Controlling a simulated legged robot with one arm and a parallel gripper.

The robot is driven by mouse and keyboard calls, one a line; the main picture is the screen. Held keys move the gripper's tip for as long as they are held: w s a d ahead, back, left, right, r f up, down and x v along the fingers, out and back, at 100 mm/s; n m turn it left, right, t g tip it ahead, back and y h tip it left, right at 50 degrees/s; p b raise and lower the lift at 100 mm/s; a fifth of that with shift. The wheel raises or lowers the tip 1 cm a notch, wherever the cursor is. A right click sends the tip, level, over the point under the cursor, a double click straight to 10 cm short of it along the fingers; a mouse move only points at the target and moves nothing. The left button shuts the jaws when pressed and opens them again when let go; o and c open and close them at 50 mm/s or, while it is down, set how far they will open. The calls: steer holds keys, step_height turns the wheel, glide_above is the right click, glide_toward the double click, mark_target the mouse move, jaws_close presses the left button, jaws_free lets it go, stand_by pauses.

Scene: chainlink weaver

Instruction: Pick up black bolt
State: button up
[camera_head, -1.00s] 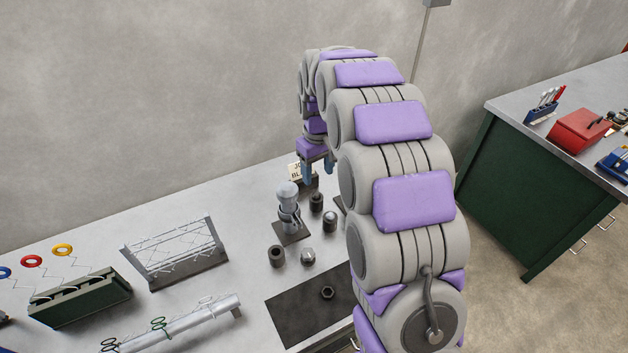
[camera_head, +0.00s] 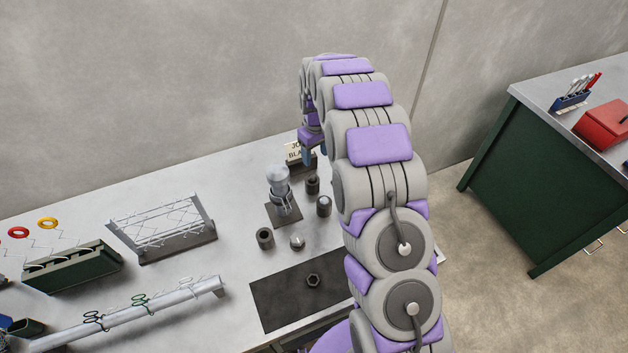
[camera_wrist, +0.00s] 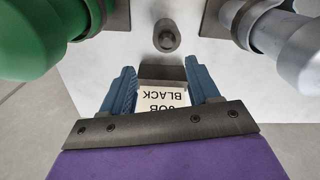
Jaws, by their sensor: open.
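A dark hex-shaped piece (camera_head: 313,280), which looks like a bolt head or nut, lies on the black mat in the head view. Dark upright cylinders stand behind it, one at the back (camera_head: 313,184), one nearer (camera_head: 323,206) and one at the left (camera_head: 265,238). I cannot tell which piece is the black bolt. In the wrist view a dark round-topped piece (camera_wrist: 167,38) stands beyond the fingers. My gripper (camera_wrist: 161,82) is open, its blue fingers on either side of a card reading "JOB BLACK" (camera_wrist: 161,98); nothing is visibly gripped. The fingers are mostly hidden in the head view.
A silver cylinder on a stand (camera_head: 278,182) is beside my gripper. The wrist view shows a green cylinder (camera_wrist: 35,35) at left. A small grey piece (camera_head: 297,242) sits behind the mat (camera_head: 275,300). A wire rack (camera_head: 160,228) stands left.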

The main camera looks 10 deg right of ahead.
mark_target(311, 176)
steer(key=f, duration=0.3)
steer(key=shift+d+f, duration=0.1)
steer(key=shift+d, duration=0.15)
steer(key=a+f, duration=0.1)
steer(key=a, duration=0.1)
steer(key=a+f, duration=0.1)
steer(key=a, duration=0.1)
steer(key=shift+s+f+b, duration=0.1)
steer(key=shift+f+b, duration=0.2)
steer(key=shift+b, duration=0.05)
steer(key=d+f, duration=0.3)
steer(key=shift+d, duration=0.45)
steer(key=a, duration=0.3)
steer(key=c, duration=0.5)
steer(key=shift+a, duration=0.1)
steer(key=shift+c, duration=0.9)
steer(key=shift+d, duration=1)
steer(key=c, duration=0.4)
steer(key=shift+a, duration=0.4)
jaws_close()
